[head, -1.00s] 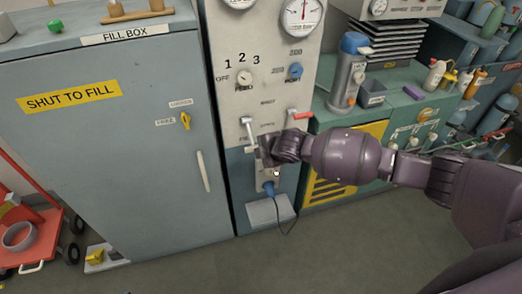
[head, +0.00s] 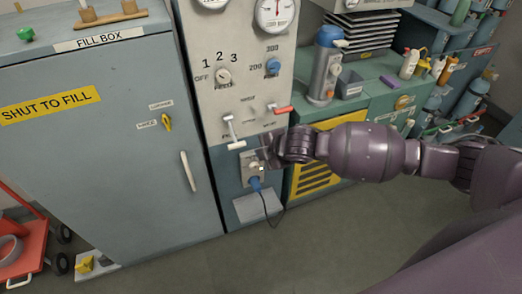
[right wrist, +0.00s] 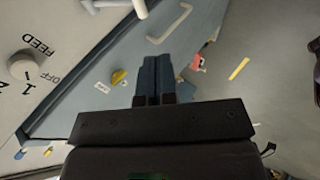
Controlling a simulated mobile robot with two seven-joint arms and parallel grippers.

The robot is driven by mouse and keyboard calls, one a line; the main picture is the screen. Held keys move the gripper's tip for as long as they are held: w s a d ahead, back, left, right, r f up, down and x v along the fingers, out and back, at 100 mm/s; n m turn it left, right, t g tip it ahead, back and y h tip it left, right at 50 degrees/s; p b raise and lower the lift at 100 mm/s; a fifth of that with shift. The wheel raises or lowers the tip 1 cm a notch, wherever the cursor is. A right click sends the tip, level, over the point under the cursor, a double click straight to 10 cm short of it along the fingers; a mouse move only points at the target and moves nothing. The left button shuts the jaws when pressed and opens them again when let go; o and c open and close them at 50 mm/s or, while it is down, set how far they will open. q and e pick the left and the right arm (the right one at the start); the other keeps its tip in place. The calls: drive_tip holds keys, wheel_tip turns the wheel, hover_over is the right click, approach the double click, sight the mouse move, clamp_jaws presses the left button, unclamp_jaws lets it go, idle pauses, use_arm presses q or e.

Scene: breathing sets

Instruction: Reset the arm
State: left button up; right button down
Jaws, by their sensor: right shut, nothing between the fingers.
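My right arm reaches in from the right in the head view. Its gripper (head: 264,158) is in front of the lower part of the control panel (head: 238,95), close to the white lever and the outlet box. In the right wrist view the gripper's fingers (right wrist: 154,82) are together with nothing between them. The panel's feed knob (head: 223,76) also shows in the right wrist view (right wrist: 24,65), which is turned nearly upside down. Whether the gripper touches the panel cannot be told. My left gripper is not in view.
The grey fill box (head: 95,160) with a white handle (head: 188,171) stands left of the panel. A blue plug (head: 255,184) with a cable sits below the gripper. A green counter (head: 372,95) with a flask (head: 325,68) is at the right. The floor in front is clear.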

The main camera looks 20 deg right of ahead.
idle(0.4)
drive_tip(key=w+a+r+m+t+y, duration=0.1)
drive_tip(key=a+r+m+t+y, duration=0.35)
drive_tip(key=r, duration=0.25)
drive_tip(key=s+d+f+m+h, duration=0.2)
drive_tip(key=s+d+f+m, duration=0.2)
drive_tip(key=s+f, duration=0.2)
drive_tip(key=s+d+f+m+h, duration=0.3)
drive_tip(key=s+d+f+m, duration=0.2)
drive_tip(key=s, duration=0.5)
drive_tip(key=s+d+f+m+g+h, duration=0.1)
drive_tip(key=s+d+f+m+h, duration=0.2)
drive_tip(key=s+f, duration=0.5)
drive_tip(key=shift+d+m, duration=0.75)
drive_tip(key=shift+m, duration=0.5)
drive_tip(key=shift+h, duration=0.25)
idle(3.0)
